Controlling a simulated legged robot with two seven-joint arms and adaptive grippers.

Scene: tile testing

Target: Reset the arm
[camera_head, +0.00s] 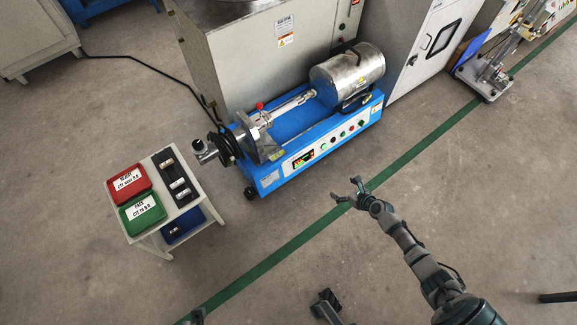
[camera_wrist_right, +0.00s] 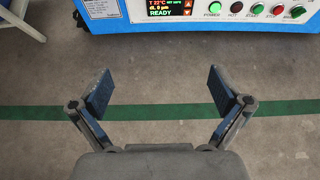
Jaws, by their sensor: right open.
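My right arm (camera_head: 428,265) reaches in from the lower right in the head view. Its right gripper (camera_head: 345,189) is open and empty above the floor, in front of the blue testing machine and apart from it. In the right wrist view the two fingers of this gripper (camera_wrist_right: 160,90) are spread wide with only floor and a green line between them.
The blue machine (camera_head: 278,180) carries a metal drum (camera_head: 347,75); its panel (camera_wrist_right: 215,12) reads READY. A white stand (camera_head: 213,207) at left holds a red box (camera_head: 129,184), a green box (camera_head: 142,213) and a black tray (camera_head: 177,178). Floor around the right gripper is clear.

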